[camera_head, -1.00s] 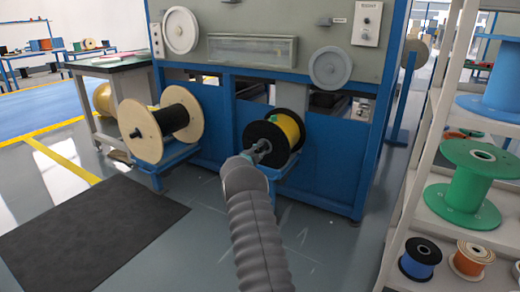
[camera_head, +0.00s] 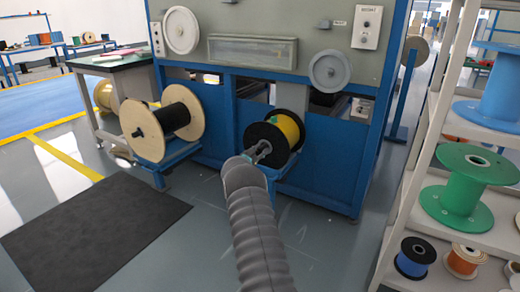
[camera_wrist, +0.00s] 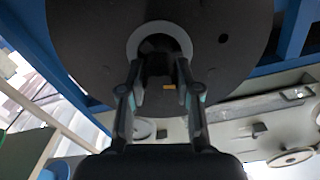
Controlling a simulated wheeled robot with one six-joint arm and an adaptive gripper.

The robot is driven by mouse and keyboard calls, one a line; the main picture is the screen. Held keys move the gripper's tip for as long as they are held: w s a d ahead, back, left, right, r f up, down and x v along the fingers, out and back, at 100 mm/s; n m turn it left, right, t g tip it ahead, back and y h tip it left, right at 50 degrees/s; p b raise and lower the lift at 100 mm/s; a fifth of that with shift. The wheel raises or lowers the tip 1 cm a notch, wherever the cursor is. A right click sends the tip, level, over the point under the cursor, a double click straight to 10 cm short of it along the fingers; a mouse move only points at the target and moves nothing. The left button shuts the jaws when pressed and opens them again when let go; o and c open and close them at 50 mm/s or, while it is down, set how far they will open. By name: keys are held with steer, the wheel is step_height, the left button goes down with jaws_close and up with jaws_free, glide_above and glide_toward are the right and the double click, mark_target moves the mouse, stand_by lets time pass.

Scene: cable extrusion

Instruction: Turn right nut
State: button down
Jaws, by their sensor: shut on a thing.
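My gripper (camera_head: 262,150) is at the hub of the right spool, a black-flanged reel (camera_head: 258,135) with yellow cable (camera_head: 290,128), low in the blue machine frame. In the wrist view my gripper (camera_wrist: 160,92) points at the hub, its two fingers either side of a dark piece, which appears to be the right nut (camera_wrist: 157,65). The fingers are shut on it. A grey ring (camera_wrist: 134,46) surrounds the hub opening on the black flange (camera_wrist: 85,40). The fingers hide much of the nut, and its exact shape is unclear.
A wooden-flanged spool with black cable (camera_head: 175,118) stands to the left on a blue support. A dark mat (camera_head: 90,230) lies on the floor. A white shelf (camera_head: 420,190) with a green spool (camera_head: 462,205) and smaller spools stands on the right.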

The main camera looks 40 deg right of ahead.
steer(key=n+p, duration=0.2)
steer(key=n, duration=0.5)
steer(key=shift+p, duration=0.3)
steer(key=n+p, duration=0.1)
steer(key=n, duration=0.5)
steer(key=shift+f+n+p, duration=0.15)
steer(key=shift+n+p, duration=0.15)
steer(key=shift+p, duration=0.1)
steer(key=n+p, duration=0.1)
steer(key=n, duration=0.5)
steer(key=shift+f, duration=0.1)
steer(key=n+p, duration=0.1)
steer(key=n, duration=0.5)
steer(key=shift+d+f+n, duration=0.1)
steer(key=shift+f+n, duration=0.05)
steer(key=shift+n, duration=0.15)
